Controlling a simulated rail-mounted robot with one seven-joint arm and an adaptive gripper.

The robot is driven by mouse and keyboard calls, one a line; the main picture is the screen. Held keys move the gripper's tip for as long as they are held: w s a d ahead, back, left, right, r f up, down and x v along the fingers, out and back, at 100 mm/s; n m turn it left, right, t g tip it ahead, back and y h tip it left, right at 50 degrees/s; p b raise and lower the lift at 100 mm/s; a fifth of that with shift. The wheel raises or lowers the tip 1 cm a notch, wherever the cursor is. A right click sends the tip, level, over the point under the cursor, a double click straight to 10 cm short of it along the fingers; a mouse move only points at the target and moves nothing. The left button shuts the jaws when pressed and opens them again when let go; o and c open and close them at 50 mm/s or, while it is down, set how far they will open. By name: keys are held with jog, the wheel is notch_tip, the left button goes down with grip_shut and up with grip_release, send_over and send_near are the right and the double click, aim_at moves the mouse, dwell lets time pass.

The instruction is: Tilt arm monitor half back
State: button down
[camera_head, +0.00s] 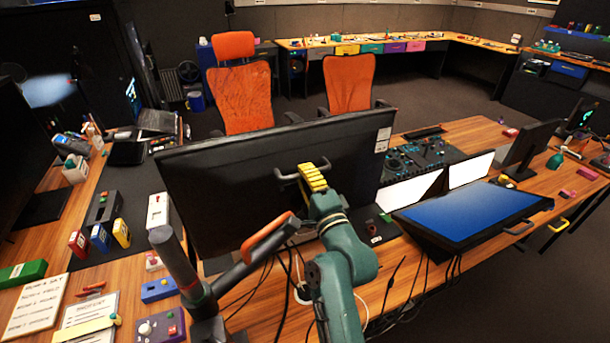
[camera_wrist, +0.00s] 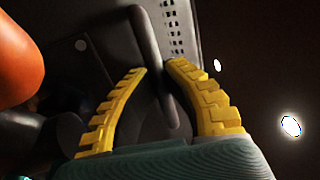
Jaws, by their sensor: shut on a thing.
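The arm monitor (camera_head: 225,190) is the large dark screen at the centre of the head view, seen from its back and tilted. A grey handle (camera_head: 285,174) sticks out from its back. A grey jointed arm with an orange sleeve (camera_head: 268,236) rises beside it from a thick post (camera_head: 175,262). My gripper (camera_head: 312,172) is at the handle, its yellow fingers shut on it. In the wrist view my gripper (camera_wrist: 158,68) has one finger on each side of the handle's grey bar (camera_wrist: 149,38). The monitor's front face is hidden.
A blue-screened monitor (camera_head: 470,213) lies tilted at the right, close to my arm. Loose cables (camera_head: 400,285) hang at the desk's front edge. Small coloured boxes (camera_head: 100,237) stand on the left desk. Two orange chairs (camera_head: 243,98) stand behind the monitor.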

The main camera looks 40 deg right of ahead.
jog(key=shift+s+f+h+b, duration=0.15)
jog(key=shift+f+h+b, duration=0.2)
jog(key=shift+b, duration=0.25)
jog(key=shift+r+t, duration=0.3)
jog(key=shift+t, duration=0.1)
jog(key=shift+s+a+r, duration=0.1)
jog(key=shift+s+a, duration=0.1)
jog(key=shift+s, duration=0.45)
jog(key=c, duration=1.1)
grip_release()
jog(key=shift+a+f, duration=0.1)
jog(key=shift+f, duration=0.1)
jog(key=v, duration=1.2)
jog(key=shift+s, duration=0.1)
